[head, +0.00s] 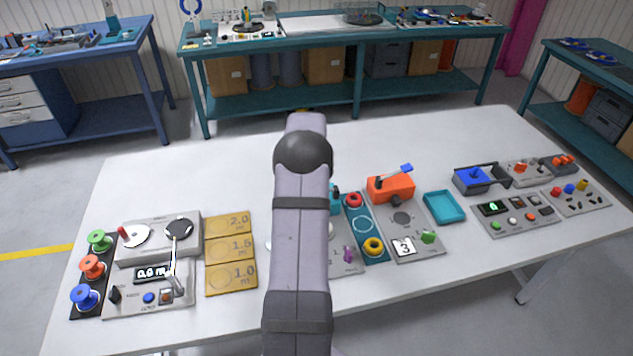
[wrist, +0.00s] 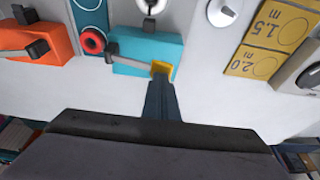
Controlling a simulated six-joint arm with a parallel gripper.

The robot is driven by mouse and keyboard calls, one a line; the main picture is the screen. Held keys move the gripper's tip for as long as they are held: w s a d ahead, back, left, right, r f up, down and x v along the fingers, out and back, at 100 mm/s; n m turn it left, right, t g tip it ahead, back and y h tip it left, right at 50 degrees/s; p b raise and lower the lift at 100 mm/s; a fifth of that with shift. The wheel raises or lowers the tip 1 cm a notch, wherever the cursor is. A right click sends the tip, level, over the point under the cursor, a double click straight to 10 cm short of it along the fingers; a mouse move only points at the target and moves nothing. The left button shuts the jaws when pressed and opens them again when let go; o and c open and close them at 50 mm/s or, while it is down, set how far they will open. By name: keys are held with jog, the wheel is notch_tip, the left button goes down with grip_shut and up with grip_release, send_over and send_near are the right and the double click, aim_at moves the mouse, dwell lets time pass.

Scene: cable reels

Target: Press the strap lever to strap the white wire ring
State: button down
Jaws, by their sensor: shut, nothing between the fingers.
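In the wrist view a teal strapping box (wrist: 135,62) carries a grey strap lever (wrist: 130,60) with a yellow end pad (wrist: 161,68). My gripper (wrist: 160,80) is shut and empty, its tips right at the yellow pad; I cannot tell whether they touch it. A white ring-like piece (wrist: 152,5), probably the white wire ring, shows at the top edge beside the box, with a dark part over it; most of it is cut off. In the head view my arm hides my gripper and most of the teal box (head: 335,199).
A blue mat beside the box holds a red ring (head: 354,199) and a yellow ring (head: 373,246). An orange lever device (head: 390,188) and a teal tray (head: 444,207) stand to the right. Yellow length plates (head: 230,249) and a reel station (head: 158,241) lie left.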

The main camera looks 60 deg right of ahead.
notch_tip(320, 180, up, 8)
jog(key=p, duration=0.4)
jog(key=shift+f, duration=0.2)
jog(key=shift+f, duration=0.1)
